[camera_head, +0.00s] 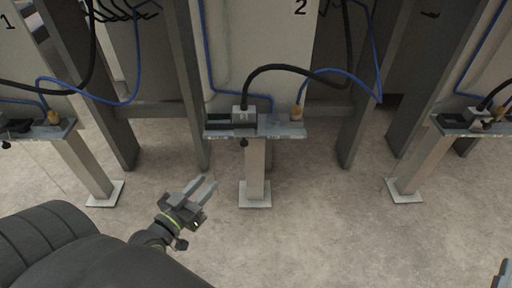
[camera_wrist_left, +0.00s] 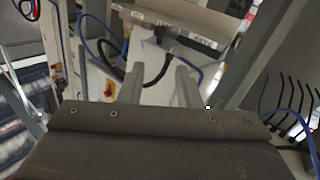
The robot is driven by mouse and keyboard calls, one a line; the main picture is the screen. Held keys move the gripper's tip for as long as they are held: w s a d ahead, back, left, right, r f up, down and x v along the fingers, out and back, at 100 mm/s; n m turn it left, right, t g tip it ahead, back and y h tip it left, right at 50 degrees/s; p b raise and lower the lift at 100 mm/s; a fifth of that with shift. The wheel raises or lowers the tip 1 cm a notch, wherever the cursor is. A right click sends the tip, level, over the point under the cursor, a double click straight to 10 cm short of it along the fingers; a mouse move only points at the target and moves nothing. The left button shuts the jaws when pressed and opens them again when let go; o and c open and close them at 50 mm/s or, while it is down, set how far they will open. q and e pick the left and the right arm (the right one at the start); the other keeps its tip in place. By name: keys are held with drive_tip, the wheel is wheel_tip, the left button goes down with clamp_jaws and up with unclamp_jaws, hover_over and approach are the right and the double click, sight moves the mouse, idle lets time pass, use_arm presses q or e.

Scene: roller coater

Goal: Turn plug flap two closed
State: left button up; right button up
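Stand two (camera_head: 285,130) is in the middle of the head view, below the panel marked 2. Its shelf carries a grey plug housing (camera_head: 244,116) with a black cable, a black part (camera_head: 224,124) on its left and a small black knob (camera_head: 243,143) below. I cannot tell which part is the flap or how it stands. My left gripper (camera_head: 202,183) is open and empty, below and left of the shelf, apart from it. Its two fingers (camera_wrist_left: 159,84) also show apart in the left wrist view. A piece of my right gripper (camera_head: 503,273) shows at the bottom right corner.
Similar stands are at the left (camera_head: 35,130) and right (camera_head: 470,122). Grey frame posts (camera_head: 186,75) rise beside the middle stand, and blue and black cables (camera_head: 300,70) loop above its shelf. The concrete floor (camera_head: 320,230) in front is clear.

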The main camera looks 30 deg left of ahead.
use_arm(q)
drive_tip(key=w+p, duration=0.1)
drive_tip(key=w, duration=0.2)
drive_tip(key=p, duration=0.2)
approach(242, 145)
drive_tip(key=w, duration=0.8)
drive_tip(key=shift+w, duration=0.2)
drive_tip(key=shift+w+d, duration=0.1)
drive_tip(key=shift+w, duration=0.45)
use_arm(e)
drive_tip(key=s+f+m+g, duration=0.1)
drive_tip(key=s+f+g, duration=0.2)
drive_tip(key=f+g, duration=0.4)
drive_tip(key=s+a+f+g+y, duration=0.1)
drive_tip(key=s+f+g, duration=0.2)
drive_tip(key=f+g, duration=0.4)
drive_tip(key=shift+s+a+f+m+y, duration=0.15)
drive_tip(key=shift+s+f+m+y, duration=0.2)
drive_tip(key=shift+f, duration=3.1)
use_arm(q)
drive_tip(key=shift+c, duration=0.4)
